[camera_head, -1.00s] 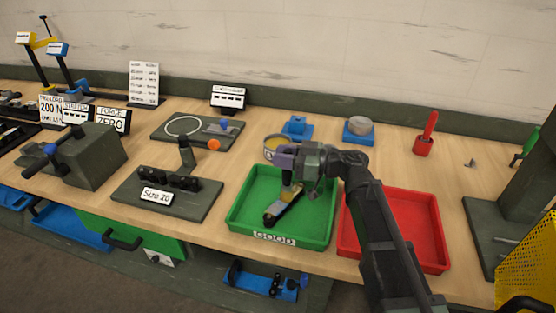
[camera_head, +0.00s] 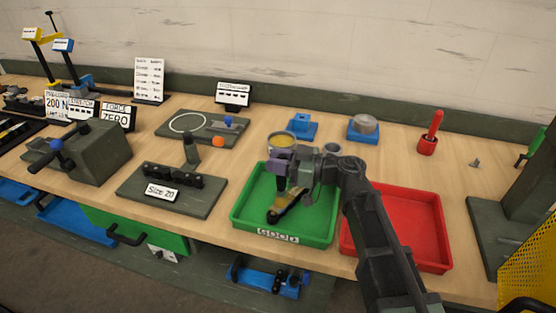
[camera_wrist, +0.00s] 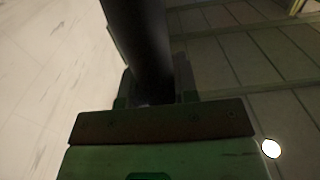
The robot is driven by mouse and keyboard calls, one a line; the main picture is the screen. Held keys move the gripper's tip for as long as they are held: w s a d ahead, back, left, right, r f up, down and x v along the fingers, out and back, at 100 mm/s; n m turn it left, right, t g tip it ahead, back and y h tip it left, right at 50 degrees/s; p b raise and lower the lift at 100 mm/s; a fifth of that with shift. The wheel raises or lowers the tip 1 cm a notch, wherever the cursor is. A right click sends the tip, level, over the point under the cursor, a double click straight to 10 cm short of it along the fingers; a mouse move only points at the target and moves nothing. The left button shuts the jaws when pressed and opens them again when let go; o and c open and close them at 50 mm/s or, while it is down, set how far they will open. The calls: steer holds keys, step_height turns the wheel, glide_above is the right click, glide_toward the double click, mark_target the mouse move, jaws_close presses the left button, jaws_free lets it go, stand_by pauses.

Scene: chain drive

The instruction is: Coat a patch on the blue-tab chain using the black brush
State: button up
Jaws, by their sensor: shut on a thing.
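A short dark chain (camera_head: 287,210) with a yellowish-brown upper part lies slantwise in the green tray (camera_head: 238,222) labelled GOOD. I cannot make out a blue tab on it. My gripper (camera_head: 280,172) is low over the chain's upper left part and is shut on the black brush. The brush's dark round handle (camera_wrist: 140,45) stands up between the jaws in the wrist view. The bristle end is mostly hidden in the head view; I cannot tell whether it touches the chain. A cup with yellow contents (camera_head: 282,140) stands behind the tray.
A red tray (camera_head: 425,235) stands right of the green one, behind my forearm. A dark Size 20 fixture (camera_head: 175,190) stands to the left. Blue stands (camera_head: 301,128) and a red holder (camera_head: 427,145) are further back. The bench between is mostly clear.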

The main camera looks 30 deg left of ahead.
steer(key=shift+r+p, duration=2.3)
steer(key=shift+r, duration=0.45)
step_height(320, 180, up, 3)
steer(key=p, duration=0.3)
steer(key=shift+r, duration=0.15)
